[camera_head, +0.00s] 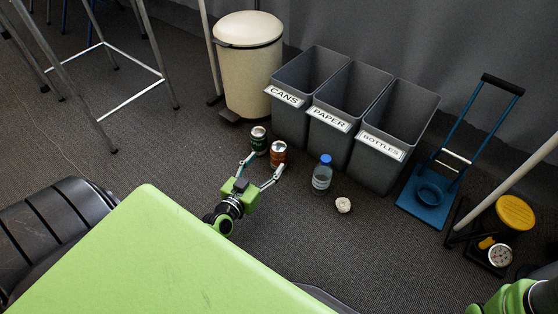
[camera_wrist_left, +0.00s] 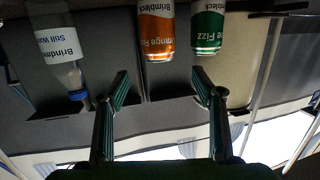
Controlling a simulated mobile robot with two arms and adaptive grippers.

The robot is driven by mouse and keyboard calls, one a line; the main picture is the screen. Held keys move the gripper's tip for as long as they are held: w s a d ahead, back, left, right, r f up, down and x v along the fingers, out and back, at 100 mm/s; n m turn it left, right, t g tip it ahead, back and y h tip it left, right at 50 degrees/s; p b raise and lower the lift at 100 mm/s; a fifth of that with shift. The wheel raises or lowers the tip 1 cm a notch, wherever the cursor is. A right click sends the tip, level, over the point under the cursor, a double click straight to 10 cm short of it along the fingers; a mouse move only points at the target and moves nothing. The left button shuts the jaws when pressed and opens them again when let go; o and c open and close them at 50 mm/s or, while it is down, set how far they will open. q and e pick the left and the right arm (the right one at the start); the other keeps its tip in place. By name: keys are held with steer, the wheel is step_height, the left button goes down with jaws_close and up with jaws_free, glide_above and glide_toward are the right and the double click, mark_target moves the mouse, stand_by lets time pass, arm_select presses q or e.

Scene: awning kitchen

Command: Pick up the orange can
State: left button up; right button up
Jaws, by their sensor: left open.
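The orange can (camera_head: 278,154) stands on the dark carpet in front of the grey bins. A green can (camera_head: 258,140) stands close beside it on the left. My left gripper (camera_head: 263,172) is open, its fingers spread just short of the orange can. In the left wrist view, which is upside down, the orange can (camera_wrist_left: 156,28) shows between and beyond the open fingertips (camera_wrist_left: 162,92). The green can (camera_wrist_left: 207,30) is to its right there, near one fingertip. My right arm shows only as a green part in the head view's lower right corner; its gripper is not seen.
A clear bottle with a blue cap (camera_head: 322,175) and a crumpled white ball (camera_head: 343,205) are right of the orange can. Behind are bins labelled cans (camera_head: 285,97), paper (camera_head: 330,119) and bottles (camera_head: 383,146). A cream pedal bin (camera_head: 248,75) stands behind the cans.

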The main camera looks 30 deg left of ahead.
arm_select(q)
steer(key=b, duration=0.2)
glide_toward(283, 142)
steer(key=shift+w+a+f, duration=0.2)
steer(key=shift+w+f, duration=0.1)
steer(key=shift+w, duration=0.3)
steer(key=shift+w+a+f, duration=0.2)
steer(key=shift+w+f, duration=0.15)
steer(key=shift+w, duration=0.25)
steer(key=w+b, duration=0.2)
steer(key=w, duration=0.1)
steer(key=w+b, duration=0.1)
steer(key=shift+w+a+f, duration=0.25)
steer(key=shift+w+f, duration=0.05)
steer(key=shift+f, duration=0.1)
steer(key=shift+w, duration=0.3)
steer(key=shift+c, duration=0.3)
steer(key=c, duration=0.9)
